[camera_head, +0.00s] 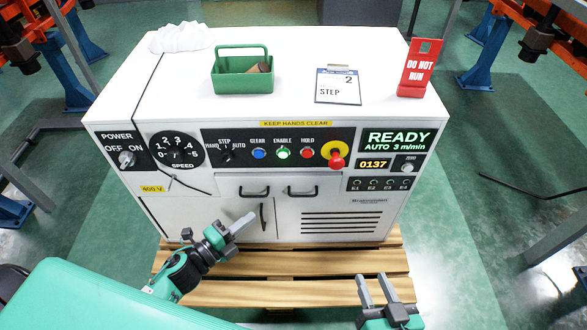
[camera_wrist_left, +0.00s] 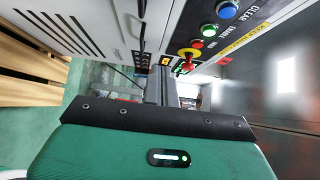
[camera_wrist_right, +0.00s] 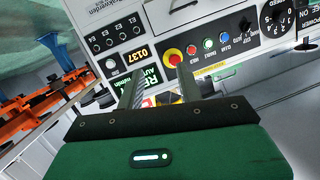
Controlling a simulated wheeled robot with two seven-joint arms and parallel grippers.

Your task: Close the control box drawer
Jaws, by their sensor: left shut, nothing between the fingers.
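The white control box (camera_head: 125,90) stands on a wooden pallet, its control panel facing me. Below the panel, the front has two dark handles side by side, a left handle (camera_head: 253,192) and a right handle (camera_head: 299,191), with a vertical dark handle (camera_head: 263,216) lower down. My right gripper (camera_head: 376,291) is open and empty, low in front of the pallet's right part.
On the box top are a green tray (camera_head: 243,85), a STEP 2 card (camera_head: 338,86), a red DO NOT RUN sign (camera_head: 417,70) and a white cloth (camera_head: 180,37). A red knob (camera_head: 336,160) sits on the panel. The pallet (camera_head: 270,292) juts out in front.

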